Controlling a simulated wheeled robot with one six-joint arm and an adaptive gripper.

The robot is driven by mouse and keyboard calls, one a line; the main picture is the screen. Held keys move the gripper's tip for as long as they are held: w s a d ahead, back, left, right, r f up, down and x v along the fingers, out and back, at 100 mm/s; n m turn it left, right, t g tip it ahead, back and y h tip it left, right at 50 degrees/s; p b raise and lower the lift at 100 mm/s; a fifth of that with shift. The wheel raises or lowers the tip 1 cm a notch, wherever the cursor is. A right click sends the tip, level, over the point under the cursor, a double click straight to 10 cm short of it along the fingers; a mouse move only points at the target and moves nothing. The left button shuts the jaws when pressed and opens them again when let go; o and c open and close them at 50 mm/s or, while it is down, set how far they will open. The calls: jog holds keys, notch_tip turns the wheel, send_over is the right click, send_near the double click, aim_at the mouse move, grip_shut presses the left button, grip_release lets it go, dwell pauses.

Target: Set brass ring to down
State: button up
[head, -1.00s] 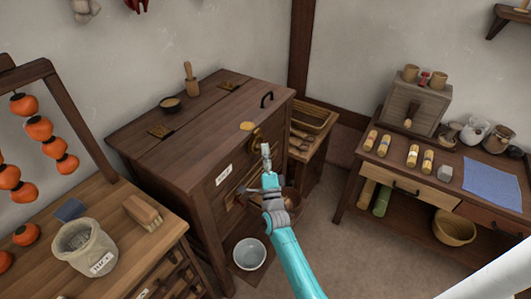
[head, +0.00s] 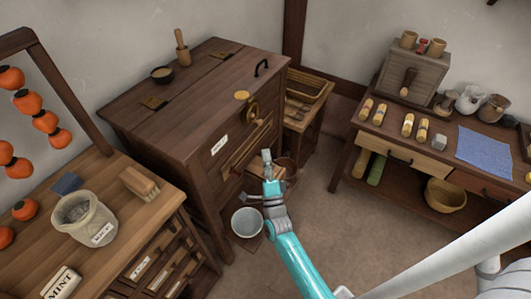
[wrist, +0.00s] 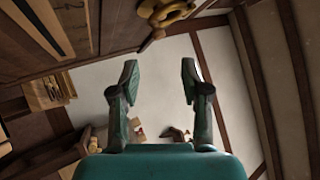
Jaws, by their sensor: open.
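The brass ring (head: 251,112) is mounted high on the front of the dark wooden chest, near its right edge. It is small here, and I cannot tell exactly how it is turned. In the wrist view brass parts (wrist: 166,12) show at the top edge, partly cut off, beyond my fingertips. My gripper (head: 267,154) is in front of the chest, below and slightly right of the ring in the head view, apart from it. In the wrist view my gripper (wrist: 159,78) has its two fingers spread with nothing between them.
The chest (head: 195,110) has a slatted opening and a label on its front. A white bowl (head: 247,222) stands on the floor below. A table with a crock (head: 88,225) is at left, a workbench (head: 430,145) at right.

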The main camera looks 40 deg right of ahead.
jog(key=shift+s+d, duration=0.1)
jog(key=shift+d, duration=0.15)
jog(key=c, duration=0.6)
jog(key=s+d+g, duration=0.1)
jog(key=s+d+m+g, duration=0.1)
jog(key=d, duration=0.1)
jog(key=s+d+g, duration=0.2)
jog(key=shift+d+r+y, duration=0.15)
jog(key=shift+d+y, duration=0.05)
jog(key=shift+y, duration=0.2)
grip_shut()
jog(key=s+a+r+n+y, duration=0.1)
jog(key=s+a+r+y, duration=0.1)
jog(key=s+r+y, duration=0.15)
jog(key=w+d+r, duration=0.1)
jog(key=w+r, duration=0.1)
jog(key=w, duration=1.1)
jog(key=shift+t+y, duration=0.3)
jog(key=shift+y, duration=0.15)
